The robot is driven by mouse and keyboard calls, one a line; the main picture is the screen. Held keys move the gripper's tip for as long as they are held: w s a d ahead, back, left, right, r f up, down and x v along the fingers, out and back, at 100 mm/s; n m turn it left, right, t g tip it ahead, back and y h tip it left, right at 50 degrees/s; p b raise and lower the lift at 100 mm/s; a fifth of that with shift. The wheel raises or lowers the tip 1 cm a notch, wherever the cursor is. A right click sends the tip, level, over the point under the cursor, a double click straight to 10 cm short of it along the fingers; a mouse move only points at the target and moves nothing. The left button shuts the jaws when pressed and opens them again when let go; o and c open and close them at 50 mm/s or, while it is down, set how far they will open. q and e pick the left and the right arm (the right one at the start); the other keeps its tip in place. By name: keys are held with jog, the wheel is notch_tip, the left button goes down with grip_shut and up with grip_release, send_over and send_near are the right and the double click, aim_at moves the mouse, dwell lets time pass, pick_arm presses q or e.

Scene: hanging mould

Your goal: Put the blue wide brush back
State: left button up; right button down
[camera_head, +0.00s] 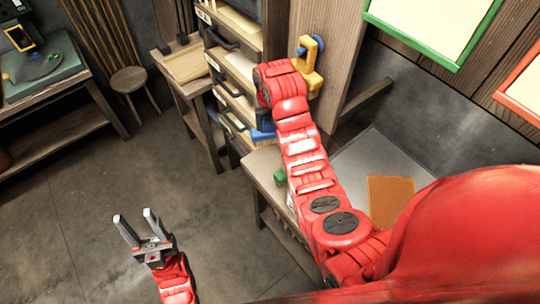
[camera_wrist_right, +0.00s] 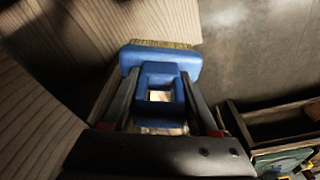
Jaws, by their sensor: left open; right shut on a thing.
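The blue wide brush (camera_wrist_right: 160,65) fills the middle of the right wrist view, its tan bristles pointing away from me. Its handle has a square opening and sits between the two fingers of my right gripper (camera_wrist_right: 158,98), which is shut on it. In the head view the blue brush (camera_head: 262,134) shows low beside the drawer unit, below my right wrist. The right fingers are mostly hidden there by my red arm. My left gripper (camera_head: 137,226) is open and empty, above the floor at the lower left.
A drawer unit (camera_head: 232,97) with dark handles stands by a wooden panel (camera_head: 330,40). A yellow piece with a blue knob (camera_head: 307,68) is on that panel. A stool (camera_head: 129,79) stands left; floor is clear.

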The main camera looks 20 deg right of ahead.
aim_at(270, 143)
jog(key=shift+s+d, duration=0.2)
jog(key=shift+d, duration=0.1)
jog(key=shift+s+d+f, duration=0.1)
jog(key=shift+f, duration=0.05)
jog(key=f+b, duration=0.3)
jog(key=shift+s, duration=0.2)
notch_tip(270, 143, down, 6)
jog(key=p, duration=0.3)
jog(key=shift+r, duration=0.1)
jog(key=shift+f, duration=0.35)
jog(key=shift+w, duration=0.15)
jog(key=shift+f, duration=0.15)
jog(key=shift+c, duration=0.8)
grip_release()
